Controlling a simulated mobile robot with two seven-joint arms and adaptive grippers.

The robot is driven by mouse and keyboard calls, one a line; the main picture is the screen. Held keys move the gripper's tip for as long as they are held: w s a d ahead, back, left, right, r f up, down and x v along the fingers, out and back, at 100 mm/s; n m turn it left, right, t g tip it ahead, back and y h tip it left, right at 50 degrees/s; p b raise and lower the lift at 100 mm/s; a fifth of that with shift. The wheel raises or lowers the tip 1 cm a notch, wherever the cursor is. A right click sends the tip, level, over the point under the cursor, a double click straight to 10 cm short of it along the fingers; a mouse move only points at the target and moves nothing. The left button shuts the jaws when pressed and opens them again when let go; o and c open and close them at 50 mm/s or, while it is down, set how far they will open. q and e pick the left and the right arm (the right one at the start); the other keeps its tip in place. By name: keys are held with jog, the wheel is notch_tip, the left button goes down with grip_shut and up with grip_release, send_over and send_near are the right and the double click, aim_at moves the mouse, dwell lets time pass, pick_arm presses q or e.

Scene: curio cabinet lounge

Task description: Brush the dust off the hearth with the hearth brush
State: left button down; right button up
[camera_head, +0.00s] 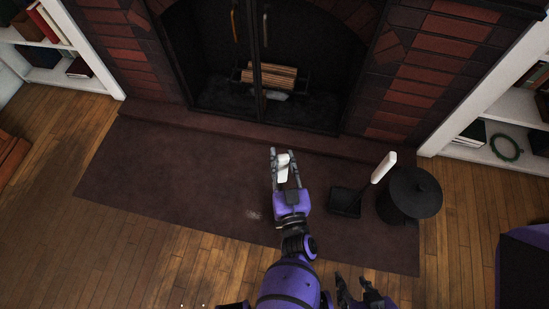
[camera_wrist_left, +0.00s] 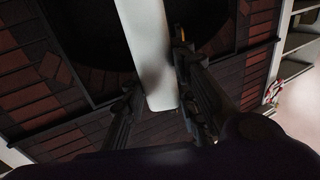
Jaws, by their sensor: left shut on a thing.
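The hearth (camera_head: 170,170) is a dark reddish-brown slab in front of the fireplace. A small pale patch of dust (camera_head: 254,214) lies on it, left of my left wrist. My left gripper (camera_head: 284,160) is over the hearth and shut on a white handle (camera_head: 283,167), which I take for the hearth brush. In the left wrist view the handle (camera_wrist_left: 150,50) runs between the fingers and out of the top edge; its bristles cannot be made out. My right gripper (camera_head: 360,287) is low at the bottom edge, empty, its fingers apart.
A black dustpan (camera_head: 345,202) with a raised white handle (camera_head: 384,167) stands right of my left gripper, beside a black lidded bucket (camera_head: 410,200). The fireplace with logs (camera_head: 270,75) is behind. The left part of the hearth is clear.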

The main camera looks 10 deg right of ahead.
pick_arm(q)
jog(key=shift+s+d, duration=0.15)
jog(key=shift+d, duration=0.25)
jog(key=shift+w+a+r+p, duration=0.1)
jog(key=shift+w+a+p, duration=0.1)
jog(key=shift+a, duration=0.3)
jog(key=shift+w+a+p, duration=0.1)
jog(key=shift+w+a, duration=0.05)
jog(key=shift+a, duration=0.3)
jog(key=w+a, duration=0.3)
jog(key=a, duration=0.6)
jog(key=w+a+p, duration=0.1)
jog(key=w+a, duration=0.2)
jog(key=a, duration=0.6)
jog(key=w+a, duration=0.4)
jog(key=a, duration=0.6)
